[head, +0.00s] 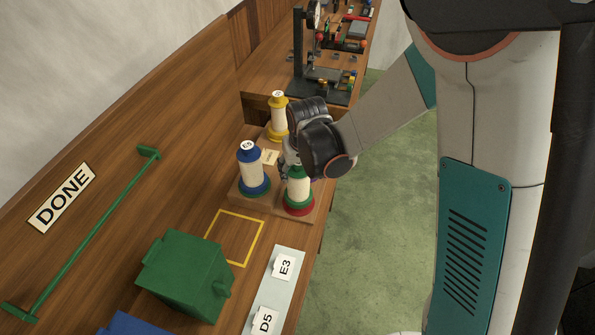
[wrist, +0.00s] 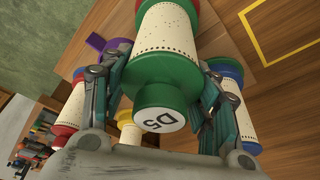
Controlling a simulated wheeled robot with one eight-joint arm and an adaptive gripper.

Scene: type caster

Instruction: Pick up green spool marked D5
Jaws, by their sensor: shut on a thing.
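The green spool marked D5 (wrist: 165,75) fills the middle of the wrist view, with a green top, cream thread and green and red at its far end. My gripper (wrist: 163,72) has one teal finger on each side of its green top and is shut on it. In the head view the spool (head: 298,188) stands at the near corner of a wooden base, partly hidden under my gripper (head: 292,168). I cannot tell whether it is clear of the base.
A blue spool marked E5 (head: 253,170) stands close left, and a yellow-topped spool (head: 278,115) behind. A yellow outlined square (head: 236,215) on the table is empty. A pale strip (head: 262,290) holds E3 and D5 cards. A green box (head: 185,278) stands front left.

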